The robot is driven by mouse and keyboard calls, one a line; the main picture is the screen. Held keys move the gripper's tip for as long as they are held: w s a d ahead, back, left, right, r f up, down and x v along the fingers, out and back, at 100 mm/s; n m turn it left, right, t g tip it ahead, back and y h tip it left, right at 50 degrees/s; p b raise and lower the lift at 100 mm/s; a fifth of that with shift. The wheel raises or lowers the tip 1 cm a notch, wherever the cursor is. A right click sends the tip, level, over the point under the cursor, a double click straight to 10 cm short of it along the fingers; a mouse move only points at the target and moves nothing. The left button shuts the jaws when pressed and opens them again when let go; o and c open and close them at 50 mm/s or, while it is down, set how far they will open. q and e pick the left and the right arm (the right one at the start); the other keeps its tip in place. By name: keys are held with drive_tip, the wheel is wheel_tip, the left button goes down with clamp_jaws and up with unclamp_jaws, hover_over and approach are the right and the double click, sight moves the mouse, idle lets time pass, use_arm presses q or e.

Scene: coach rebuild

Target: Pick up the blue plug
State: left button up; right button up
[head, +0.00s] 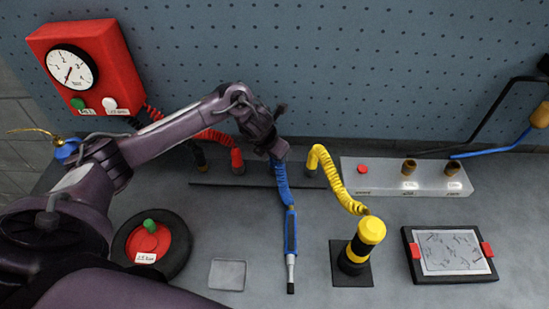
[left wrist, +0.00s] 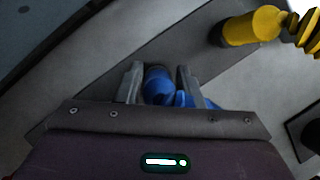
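The blue plug (left wrist: 158,84) shows in the left wrist view, low between my left gripper's two fingers (left wrist: 160,80). One finger is on each side of it, with a narrow gap at the right finger, so the gripper looks open around it. In the head view my left gripper (head: 278,150) is above the dark strip at the back of the bench and hides the plug. A coiled blue hose (head: 283,188) runs from below the gripper to a blue tool (head: 291,232) lying on the bench. My right gripper is not in view.
A yellow plug (left wrist: 250,27) with its coiled hose (head: 340,185) is close on the right, and a red plug (head: 237,160) on the left. A yellow-black cylinder (head: 367,242), a framed tray (head: 409,262) and a grey socket block (head: 385,187) stand right.

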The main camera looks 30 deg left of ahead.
use_arm(q)
drive_tip(key=c, duration=0.6)
drive_tip(key=shift+r, duration=0.1)
drive_tip(key=shift+w+r, duration=0.1)
drive_tip(key=shift+r, duration=0.35)
wheel_tip(320, 180, up, 8)
drive_tip(key=shift+f+b, duration=0.25)
drive_tip(key=shift+b, duration=0.4)
wheel_tip(320, 180, up, 16)
drive_tip(key=p, duration=0.9)
drive_tip(key=shift+r, duration=0.1)
